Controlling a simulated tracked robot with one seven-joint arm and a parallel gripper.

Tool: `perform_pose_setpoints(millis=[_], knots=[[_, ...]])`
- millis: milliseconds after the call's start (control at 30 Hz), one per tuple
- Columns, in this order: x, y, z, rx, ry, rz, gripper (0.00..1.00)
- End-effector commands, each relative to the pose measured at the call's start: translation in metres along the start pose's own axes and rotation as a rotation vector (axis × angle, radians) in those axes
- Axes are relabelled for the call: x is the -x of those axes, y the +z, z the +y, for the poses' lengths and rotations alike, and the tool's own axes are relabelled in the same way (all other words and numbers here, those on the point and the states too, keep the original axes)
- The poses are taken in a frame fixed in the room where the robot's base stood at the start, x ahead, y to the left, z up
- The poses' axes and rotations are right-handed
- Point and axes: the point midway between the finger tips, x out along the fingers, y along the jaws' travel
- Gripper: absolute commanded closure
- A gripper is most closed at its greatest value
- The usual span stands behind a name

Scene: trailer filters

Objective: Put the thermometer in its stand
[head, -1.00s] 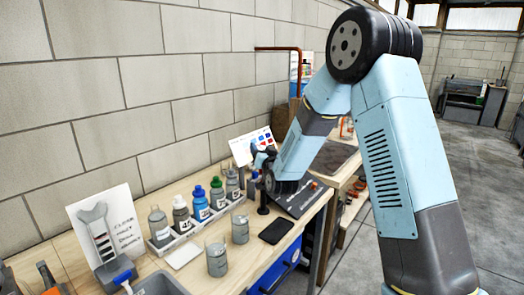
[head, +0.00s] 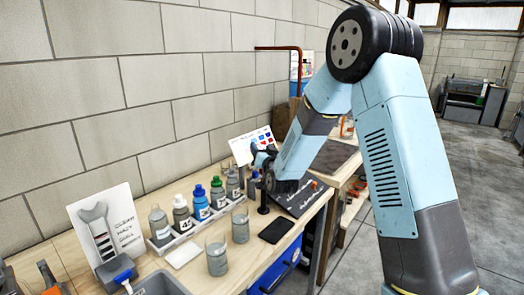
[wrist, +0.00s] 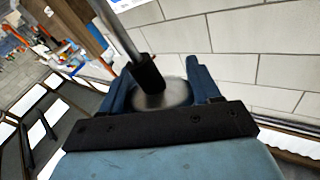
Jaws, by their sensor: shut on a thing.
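My gripper (wrist: 163,80) is shut, its two blue fingers on either side of a round silver-grey piece (wrist: 170,98), which looks like the thermometer's head. A thin metal rod with a black sleeve (wrist: 147,73) runs from the top of the wrist view to this piece; I cannot tell how they join. In the head view my gripper (head: 262,158) is over the bench near the slanted card, largely hidden by my wrist. A slim black upright (head: 263,203), perhaps the stand, rises from the bench just below it. The thermometer is not clear in the head view.
A tray (head: 172,243) of several bottles stands along the wall, left of my gripper. Two grey beakers (head: 217,262) and a black flat pad (head: 276,230) lie nearer the bench edge. A dark board (head: 300,197) lies right of the upright. A slanted card (head: 251,146) stands behind.

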Motion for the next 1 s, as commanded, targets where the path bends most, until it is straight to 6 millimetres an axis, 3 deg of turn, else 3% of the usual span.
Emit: perform_pose_setpoints(millis=[1000], knots=[[0.002, 0.020, 0.005, 0.000, 0.000, 0.000, 0.74]])
